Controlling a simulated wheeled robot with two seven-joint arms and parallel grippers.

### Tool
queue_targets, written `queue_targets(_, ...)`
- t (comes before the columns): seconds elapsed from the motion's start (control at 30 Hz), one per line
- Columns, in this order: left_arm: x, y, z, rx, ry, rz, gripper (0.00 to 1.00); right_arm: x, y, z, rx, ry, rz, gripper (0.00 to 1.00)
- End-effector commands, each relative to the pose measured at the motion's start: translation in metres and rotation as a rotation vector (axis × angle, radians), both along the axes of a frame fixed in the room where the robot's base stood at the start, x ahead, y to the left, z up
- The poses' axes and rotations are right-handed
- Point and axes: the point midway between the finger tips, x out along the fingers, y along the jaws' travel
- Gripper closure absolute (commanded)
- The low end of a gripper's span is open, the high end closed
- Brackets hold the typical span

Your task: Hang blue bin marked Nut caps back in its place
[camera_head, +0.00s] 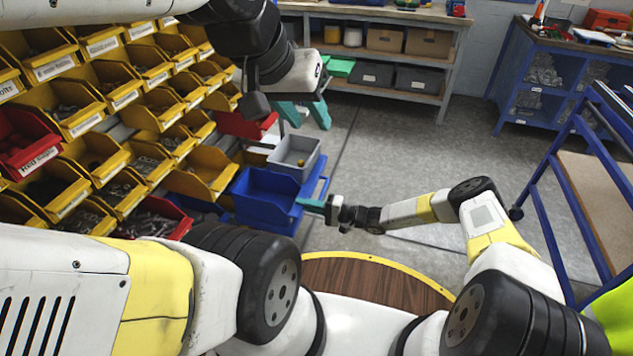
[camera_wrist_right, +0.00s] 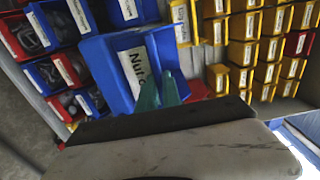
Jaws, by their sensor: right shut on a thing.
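The blue bin marked Nut caps (camera_head: 262,199) is at the lower right end of the bin rack in the head view. Its white label, partly covered, faces the camera in the right wrist view (camera_wrist_right: 132,66). My right gripper (camera_head: 308,205) is shut on the bin's front wall; its teal fingers (camera_wrist_right: 160,94) are at the label. The bin looks upright; whether it hangs on the rack or is clear of it I cannot tell. My left gripper (camera_head: 302,114) is open and empty, higher up, above a grey bin.
The rack with several yellow bins (camera_head: 145,88) fills the left. A grey bin (camera_head: 297,152) is just behind the blue bin. A red bin (camera_head: 245,126) is near my left gripper. A blue-framed cart (camera_head: 560,180) stands at right. The floor between is clear.

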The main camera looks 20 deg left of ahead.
Motion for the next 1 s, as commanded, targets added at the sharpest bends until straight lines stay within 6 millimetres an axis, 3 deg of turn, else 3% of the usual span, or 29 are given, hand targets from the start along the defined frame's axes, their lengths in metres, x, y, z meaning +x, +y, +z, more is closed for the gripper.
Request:
queue_targets(0.57,0.0,0.0,0.0,0.0,0.0,0.0,0.64,0.0,0.0,0.001,0.0,0.0,0.0,1.0)
queue_targets(1.0,0.0,0.0,0.0,0.0,0.0,0.0,0.64,0.0,0.0,0.018,0.001,0.0,0.0,1.0)
